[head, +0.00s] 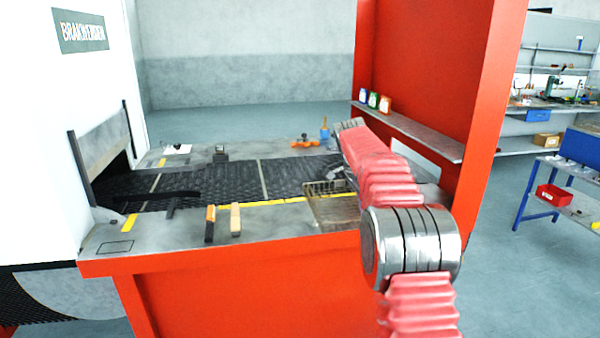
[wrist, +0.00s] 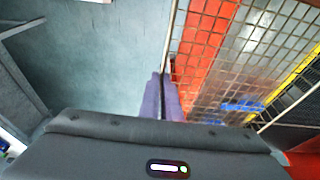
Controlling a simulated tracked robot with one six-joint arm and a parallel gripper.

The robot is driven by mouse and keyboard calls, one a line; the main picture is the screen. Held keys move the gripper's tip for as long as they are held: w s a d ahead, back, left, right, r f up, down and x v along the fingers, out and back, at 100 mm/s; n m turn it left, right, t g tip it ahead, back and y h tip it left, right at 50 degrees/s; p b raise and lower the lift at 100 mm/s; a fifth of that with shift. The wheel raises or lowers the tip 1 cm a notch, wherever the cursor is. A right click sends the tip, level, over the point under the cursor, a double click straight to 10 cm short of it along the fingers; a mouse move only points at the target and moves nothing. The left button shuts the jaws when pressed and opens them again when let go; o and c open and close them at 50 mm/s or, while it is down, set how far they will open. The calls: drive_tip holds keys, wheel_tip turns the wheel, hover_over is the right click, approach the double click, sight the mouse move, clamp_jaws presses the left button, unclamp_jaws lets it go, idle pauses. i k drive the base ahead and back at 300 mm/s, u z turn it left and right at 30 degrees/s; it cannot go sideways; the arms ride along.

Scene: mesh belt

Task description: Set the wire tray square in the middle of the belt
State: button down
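The wire tray (head: 330,207) is a shallow brassy mesh basket. In the head view it overlaps the near metal ledge and the yellow line, right of the belt's middle, its right part hidden by my arm. The dark mesh belt (head: 222,180) runs left to right behind it. In the wrist view the tray's mesh (wrist: 237,45) fills the upper right. My gripper (wrist: 162,90) shows there as two purple fingers close together, with the tray's rim wire running down between them; they look closed on it. The head view hides the fingers behind my arm.
A dark bar (head: 165,196) reaches over the belt's left part. Orange items (head: 304,141) and a blue bottle (head: 324,134) stand on the far ledge.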

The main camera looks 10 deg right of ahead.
sight(312, 171)
drive_tip(key=i, duration=1.7)
drive_tip(key=u, duration=0.05)
